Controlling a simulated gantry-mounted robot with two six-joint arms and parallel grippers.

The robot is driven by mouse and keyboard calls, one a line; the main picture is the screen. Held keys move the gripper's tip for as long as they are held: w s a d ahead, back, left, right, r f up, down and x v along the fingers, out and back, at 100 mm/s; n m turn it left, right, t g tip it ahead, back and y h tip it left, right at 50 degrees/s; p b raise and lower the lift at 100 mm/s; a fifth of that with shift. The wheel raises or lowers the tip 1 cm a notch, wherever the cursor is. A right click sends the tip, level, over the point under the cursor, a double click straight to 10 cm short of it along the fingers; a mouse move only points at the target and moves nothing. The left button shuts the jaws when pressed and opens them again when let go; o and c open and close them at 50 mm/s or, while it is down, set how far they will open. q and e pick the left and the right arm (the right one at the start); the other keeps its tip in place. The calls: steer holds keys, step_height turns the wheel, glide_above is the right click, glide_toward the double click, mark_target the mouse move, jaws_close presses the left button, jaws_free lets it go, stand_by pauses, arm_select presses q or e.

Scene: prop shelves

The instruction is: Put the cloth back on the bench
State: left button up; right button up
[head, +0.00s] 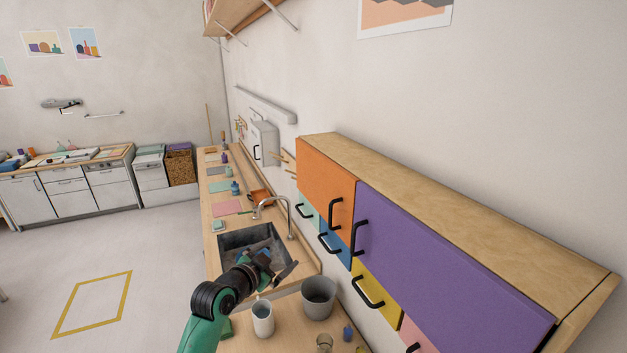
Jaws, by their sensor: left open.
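My left gripper (279,262) is open over the dark sink (232,241) in the wooden bench (214,223). Something blue shows beside its fingers, over the sink; I cannot tell whether it is a cloth or part of the gripper. A flat pink piece (227,208) lies on the bench beyond the sink; it may be a cloth or a mat. No cloth can be made out for certain. My right gripper is not in view.
A curved tap (290,215) stands at the sink's right. A white mug (263,318) and a grey pot (319,296) stand on the near worktop. Coloured wall cupboards (420,260) with black handles overhang the right side. The floor at left is clear.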

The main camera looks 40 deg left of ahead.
arm_select(q)
steer(key=s+d+r+t+h, duration=0.1)
steer(key=d+r+t, duration=0.3)
steer(key=r, duration=0.5)
steer(key=s+d+r+t, duration=0.1)
steer(key=s+d+r, duration=0.1)
steer(key=d+r, duration=0.6)
steer(key=s+d+r+t+h, duration=0.1)
steer(key=d+r+t, duration=0.25)
steer(key=r, duration=0.65)
steer(key=s+d+r+t+h, duration=0.4)
steer(key=s+d+r+t, duration=0.1)
steer(key=s+d+r, duration=0.7)
steer(key=shift+s+d+r+n, duration=0.3)
steer(key=shift+s+d+r, duration=0.1)
steer(key=shift+s+r, duration=0.5)
